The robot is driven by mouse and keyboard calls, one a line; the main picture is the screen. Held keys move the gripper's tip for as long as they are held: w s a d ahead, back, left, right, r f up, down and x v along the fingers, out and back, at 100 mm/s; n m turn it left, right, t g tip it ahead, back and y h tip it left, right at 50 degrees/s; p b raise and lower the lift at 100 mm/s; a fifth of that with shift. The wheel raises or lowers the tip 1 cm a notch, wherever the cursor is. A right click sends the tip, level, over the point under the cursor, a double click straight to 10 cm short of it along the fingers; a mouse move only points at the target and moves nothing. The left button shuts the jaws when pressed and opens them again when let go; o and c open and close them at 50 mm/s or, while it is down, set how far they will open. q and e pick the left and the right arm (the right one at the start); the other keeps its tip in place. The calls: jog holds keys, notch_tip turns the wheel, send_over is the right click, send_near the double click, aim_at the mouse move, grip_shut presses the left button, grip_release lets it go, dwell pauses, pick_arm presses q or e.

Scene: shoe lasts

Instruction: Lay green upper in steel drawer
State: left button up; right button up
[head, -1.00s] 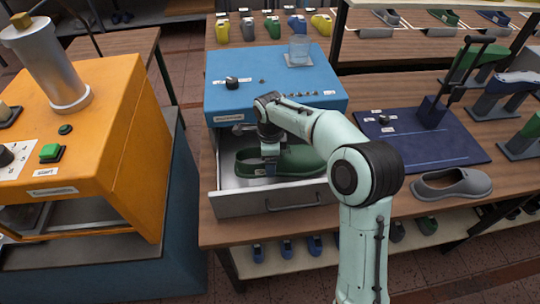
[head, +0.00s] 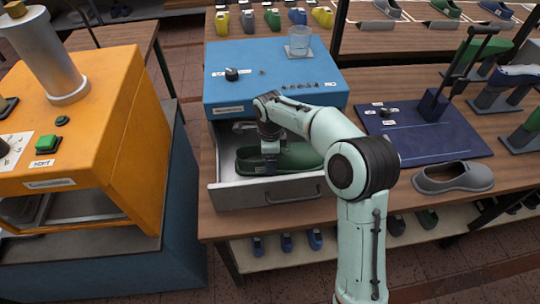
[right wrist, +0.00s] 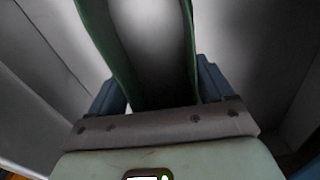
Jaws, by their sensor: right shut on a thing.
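The green upper (head: 300,156) lies in the open steel drawer (head: 268,194) of the blue box, low against the drawer floor. My right gripper (head: 270,168) reaches down into the drawer and is shut on the upper near its left end. In the right wrist view the green upper (right wrist: 190,50) runs between my two blue-grey fingers, with the bright drawer floor seen through its opening. Part of the upper is hidden behind my right arm in the head view. Whether its sole touches the floor I cannot tell. My left gripper is not in view.
The blue box (head: 215,95) with a knob and a glass (head: 299,42) stands behind the drawer. A grey shoe (head: 453,177) and a dark blue mat (head: 425,145) are on the table at right. An orange machine (head: 110,120) stands at left.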

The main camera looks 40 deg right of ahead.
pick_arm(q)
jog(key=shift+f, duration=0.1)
pick_arm(e)
jog(key=shift+f, duration=0.15)
jog(key=o, duration=1)
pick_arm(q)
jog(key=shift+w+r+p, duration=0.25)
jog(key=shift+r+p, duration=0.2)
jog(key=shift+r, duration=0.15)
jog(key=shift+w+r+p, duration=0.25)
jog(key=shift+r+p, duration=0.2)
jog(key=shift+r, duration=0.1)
pick_arm(e)
jog(key=r, duration=1.3)
jog(key=shift+s+a+r, duration=0.15)
jog(key=shift+s+r, duration=0.05)
jog(key=shift+r, duration=0.05)
